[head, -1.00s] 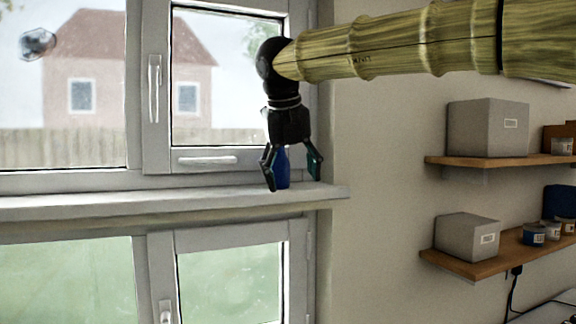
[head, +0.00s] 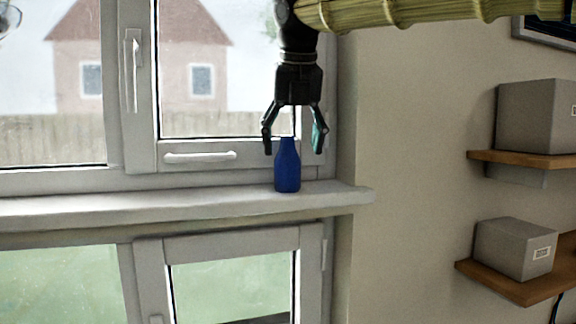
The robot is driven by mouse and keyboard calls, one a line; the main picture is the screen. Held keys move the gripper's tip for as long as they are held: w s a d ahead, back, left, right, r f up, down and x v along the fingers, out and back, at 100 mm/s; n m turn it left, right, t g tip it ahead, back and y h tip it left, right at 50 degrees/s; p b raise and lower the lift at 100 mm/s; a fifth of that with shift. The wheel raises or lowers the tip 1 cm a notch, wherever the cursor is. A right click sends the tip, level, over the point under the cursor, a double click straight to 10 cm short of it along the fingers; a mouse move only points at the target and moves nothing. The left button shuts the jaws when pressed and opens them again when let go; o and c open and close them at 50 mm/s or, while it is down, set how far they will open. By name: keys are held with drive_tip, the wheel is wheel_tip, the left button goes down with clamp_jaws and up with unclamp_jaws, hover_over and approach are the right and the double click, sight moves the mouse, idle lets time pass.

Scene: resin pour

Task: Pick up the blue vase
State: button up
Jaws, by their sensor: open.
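The blue vase (head: 287,170) stands upright on the white window sill (head: 130,204), near the sill's right end. It is bottle-shaped with a narrow neck. My gripper (head: 294,151) points down, with its fingers spread open and nothing held between them. In the picture the fingertips lie either side of the vase's neck, at about the height of its top. I cannot tell from this view whether the gripper is in line with the vase in depth. The vase is fully in view.
The window frame and a horizontal white handle (head: 200,156) are behind and left of the vase. A bare wall lies to the right. Two wooden shelves carry grey boxes; the lower box (head: 514,249) is at far right. The sill left of the vase is clear.

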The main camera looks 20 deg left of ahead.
sight(287, 163)
drive_tip(key=shift+w+a+f, duration=0.1)
drive_tip(key=shift+w+f, duration=0.25)
drive_tip(key=shift+w, duration=0.15)
drive_tip(key=shift+a+f+p, duration=0.1)
drive_tip(key=shift+f+p, duration=0.1)
drive_tip(key=shift+p, duration=0.2)
drive_tip(key=shift+s+a+f+p, duration=0.3)
drive_tip(key=shift+s+f+p, duration=0.15)
drive_tip(key=shift+f+p, duration=0.25)
drive_tip(key=x, duration=0.3)
drive_tip(key=shift+w+r+p, duration=0.1)
drive_tip(key=shift+w+p, duration=0.2)
drive_tip(key=shift+w, duration=0.05)
drive_tip(key=shift+s+r, duration=0.15)
drive_tip(key=shift+s, duration=0.2)
drive_tip(key=shift+c, duration=0.2)
drive_tip(key=shift+w, duration=0.2)
drive_tip(key=c, duration=1)
drive_tip(key=shift+s, duration=0.1)
drive_tip(key=shift+c, duration=1)
